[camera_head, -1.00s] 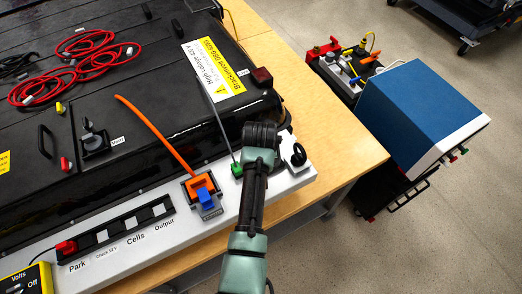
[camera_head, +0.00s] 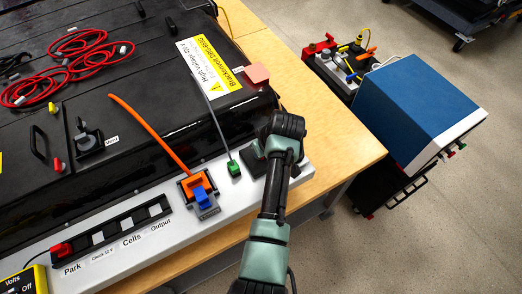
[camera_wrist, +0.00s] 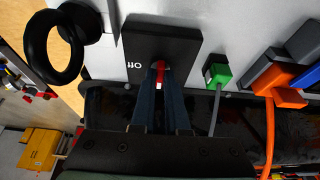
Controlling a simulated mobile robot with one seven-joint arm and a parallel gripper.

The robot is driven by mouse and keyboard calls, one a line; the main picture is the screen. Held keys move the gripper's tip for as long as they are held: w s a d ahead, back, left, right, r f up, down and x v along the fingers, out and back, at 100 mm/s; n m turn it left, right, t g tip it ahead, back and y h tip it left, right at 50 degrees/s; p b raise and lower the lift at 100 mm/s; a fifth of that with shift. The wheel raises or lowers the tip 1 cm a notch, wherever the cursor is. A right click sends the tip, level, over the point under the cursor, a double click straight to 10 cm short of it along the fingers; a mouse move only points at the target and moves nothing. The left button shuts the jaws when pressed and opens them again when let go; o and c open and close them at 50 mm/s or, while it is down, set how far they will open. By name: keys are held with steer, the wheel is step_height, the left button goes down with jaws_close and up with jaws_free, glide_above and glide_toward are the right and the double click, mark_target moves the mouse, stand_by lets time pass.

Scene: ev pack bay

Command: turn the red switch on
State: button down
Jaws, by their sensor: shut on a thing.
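The red switch (camera_wrist: 160,72) is a small red lever on a black plate (camera_wrist: 160,42), with upside-down white lettering that seems to read "Off" beside it. My gripper (camera_wrist: 159,84) has its two fingers closed around the lever in the wrist view. The lever's lower part is hidden between the fingers. In the head view my gripper is at the right end of the white panel, and my arm hides the lever. A corner of the black plate (camera_head: 252,162) shows to the left of my wrist.
A black ring (camera_wrist: 55,46) stands close to the plate. A green plug (camera_wrist: 217,74) with a grey cable and an orange connector (camera_wrist: 283,88) sit on the other side. A pale pink block (camera_head: 256,74) is on the black pack. Red cable coils (camera_head: 80,58) lie farther left.

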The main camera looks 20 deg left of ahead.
stand_by(0.3)
steer(key=c, duration=0.9)
jaws_free()
steer(key=shift+r, duration=0.1)
steer(key=b+v, duration=0.1)
steer(key=v, duration=1.2)
steer(key=shift+w+b, duration=0.1)
steer(key=shift+b, duration=0.2)
